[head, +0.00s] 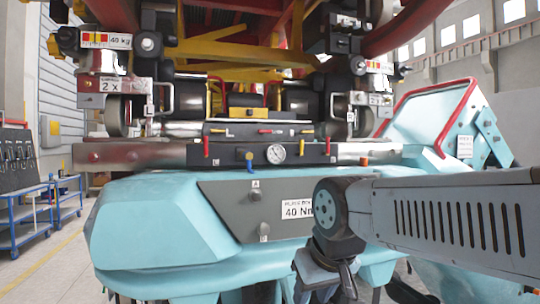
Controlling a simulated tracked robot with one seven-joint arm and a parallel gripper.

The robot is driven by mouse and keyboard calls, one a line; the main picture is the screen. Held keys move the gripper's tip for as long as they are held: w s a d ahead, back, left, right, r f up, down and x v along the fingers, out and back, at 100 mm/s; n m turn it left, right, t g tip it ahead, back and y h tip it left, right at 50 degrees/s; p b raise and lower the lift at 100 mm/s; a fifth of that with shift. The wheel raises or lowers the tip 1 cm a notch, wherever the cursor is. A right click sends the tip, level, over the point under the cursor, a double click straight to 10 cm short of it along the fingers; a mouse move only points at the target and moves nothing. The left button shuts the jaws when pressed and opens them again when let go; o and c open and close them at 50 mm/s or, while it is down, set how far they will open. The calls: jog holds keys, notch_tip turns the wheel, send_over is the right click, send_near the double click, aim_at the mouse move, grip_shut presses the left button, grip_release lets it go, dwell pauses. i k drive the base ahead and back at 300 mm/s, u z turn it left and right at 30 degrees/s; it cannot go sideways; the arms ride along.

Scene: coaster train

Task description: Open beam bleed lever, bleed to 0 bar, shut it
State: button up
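A dark beam (228,155) runs across the middle of the head view, above the turquoise body. A round white pressure gauge (276,153) sits on its front; its reading is too small to make out. A blue-handled lever (249,164) hangs down just left of the gauge. A red lever (206,148), a yellow lever (302,148) and another red lever (327,147) stand upright along the beam. No readable label shows which one is the bleed lever. My gripper (345,284) hangs low at right, below the beam and apart from it; its fingers are partly hidden.
The turquoise body (160,220) carries a grey panel (240,205) marked 40 Nm, with small knobs. A red-edged turquoise housing (440,120) stands at right. Wheels and yellow framework hang overhead. Blue trolleys (30,210) stand at left beside clear floor.

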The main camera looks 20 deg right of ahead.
aim_at(300, 153)
jog(key=u, duration=0.4)
jog(key=k, duration=1.55)
jog(key=z, duration=0.55)
jog(key=i, duration=1)
jog(key=u, duration=0.1)
